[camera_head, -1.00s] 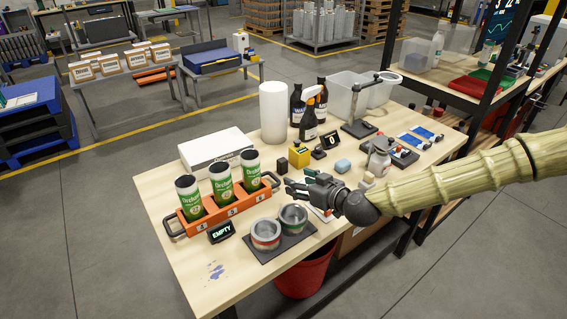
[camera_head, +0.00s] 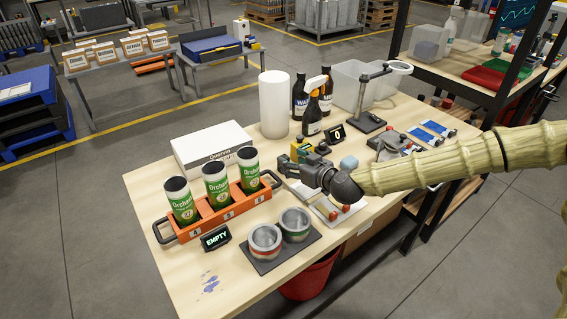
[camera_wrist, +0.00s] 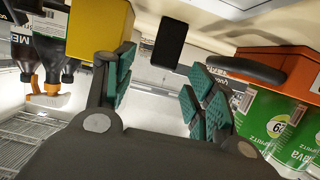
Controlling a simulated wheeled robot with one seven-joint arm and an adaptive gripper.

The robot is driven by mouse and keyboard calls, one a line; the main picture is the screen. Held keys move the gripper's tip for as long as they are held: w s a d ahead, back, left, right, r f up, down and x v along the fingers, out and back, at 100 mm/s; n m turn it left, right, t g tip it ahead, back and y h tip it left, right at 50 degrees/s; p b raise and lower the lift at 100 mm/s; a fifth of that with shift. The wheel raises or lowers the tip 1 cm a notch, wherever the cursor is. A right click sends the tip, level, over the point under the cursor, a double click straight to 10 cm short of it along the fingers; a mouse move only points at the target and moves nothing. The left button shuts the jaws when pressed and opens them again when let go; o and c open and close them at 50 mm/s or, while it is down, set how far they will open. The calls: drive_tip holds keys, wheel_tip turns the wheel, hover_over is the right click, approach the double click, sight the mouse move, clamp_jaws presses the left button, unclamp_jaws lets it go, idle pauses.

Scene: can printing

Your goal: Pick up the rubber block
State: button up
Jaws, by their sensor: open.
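A small dark block (camera_wrist: 170,45), which looks like the rubber block, shows in the wrist view beyond and between the two fingers. My gripper (camera_wrist: 163,78) is open, with green ridged pads on both fingers and nothing between them that I can see touching. In the head view my gripper (camera_head: 287,163) is low over the table, in front of the yellow box, and hides the dark block. The yellow box (camera_head: 299,149) is close beside the fingers; it also shows in the wrist view (camera_wrist: 97,30).
An orange tray (camera_head: 232,212) with three green cans stands left of my gripper. Two open tins (camera_head: 265,240) on a dark mat are in front. A white box (camera_head: 210,148), white roll (camera_head: 274,105) and bottles stand behind. A pale blue block (camera_head: 349,162) lies to the right.

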sight(284, 157)
drive_tip(key=shift+s+a+r, duration=0.1)
drive_tip(key=shift+r, duration=0.05)
drive_tip(key=shift+a, duration=0.15)
drive_tip(key=shift+p+x, duration=1.15)
drive_tip(key=shift+x, duration=1.4)
drive_tip(key=c, duration=1.1)
